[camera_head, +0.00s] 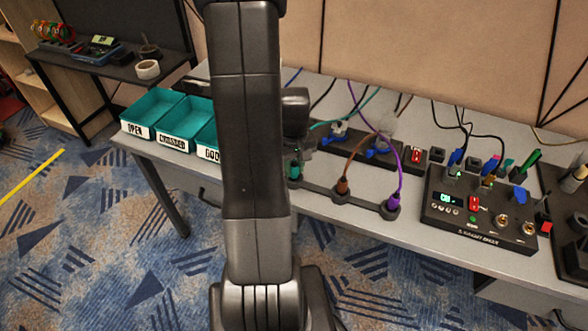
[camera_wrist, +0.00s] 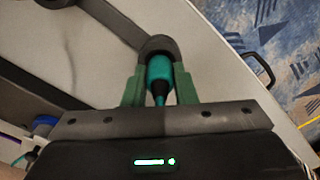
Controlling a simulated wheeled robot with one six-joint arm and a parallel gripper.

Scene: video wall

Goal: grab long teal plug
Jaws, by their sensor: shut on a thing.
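The long teal plug (camera_wrist: 159,70) is between my gripper's fingers (camera_wrist: 159,88) in the wrist view, and the gripper is shut on it. In the head view the teal plug (camera_head: 295,170) shows just right of my arm, at the left end of a dark holder strip on the table. My arm hides most of the gripper there.
A brown plug (camera_head: 342,187) and a purple plug (camera_head: 393,202) stand in the same strip. A black control box (camera_head: 470,232) with knobs and plugs is at the right. Teal bins (camera_head: 152,108) stand at the left of the grey table (camera_head: 330,213). Cables hang behind.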

